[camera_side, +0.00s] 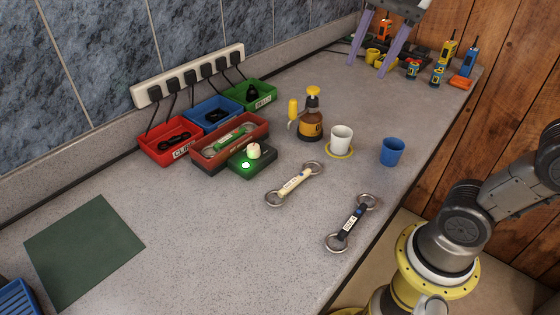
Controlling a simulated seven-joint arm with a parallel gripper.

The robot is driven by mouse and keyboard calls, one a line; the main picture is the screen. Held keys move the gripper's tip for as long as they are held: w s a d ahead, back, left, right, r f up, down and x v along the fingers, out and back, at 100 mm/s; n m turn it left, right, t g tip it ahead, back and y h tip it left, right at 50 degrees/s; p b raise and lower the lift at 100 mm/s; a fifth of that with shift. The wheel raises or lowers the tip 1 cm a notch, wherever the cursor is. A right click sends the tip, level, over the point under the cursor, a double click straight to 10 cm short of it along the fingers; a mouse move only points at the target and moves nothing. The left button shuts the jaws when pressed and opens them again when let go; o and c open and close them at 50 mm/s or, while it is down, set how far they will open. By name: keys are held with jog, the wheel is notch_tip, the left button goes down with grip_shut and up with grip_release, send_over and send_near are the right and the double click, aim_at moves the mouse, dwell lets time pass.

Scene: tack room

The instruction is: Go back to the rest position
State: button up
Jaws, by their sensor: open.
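My gripper (367,69) is at the top right of the side view, its two long purple fingers pointing down and spread apart.
The grey counter (210,255) holds a white cup (341,138), blue cup (392,151), brown bottle (311,118), cream-handled bit (294,184) and black-handled bit (351,223). Red (164,152), blue (207,124) and green (262,96) trays line the wall. Radios (470,60) stand far right.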

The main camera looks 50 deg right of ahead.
jog(key=s+f+n+t, duration=0.2)
jog(key=s+f+n, duration=0.5)
jog(key=f+n, duration=0.6)
jog(key=shift+s+f+n+t, duration=0.2)
jog(key=shift+f+n+t, duration=0.1)
jog(key=shift+n, duration=0.2)
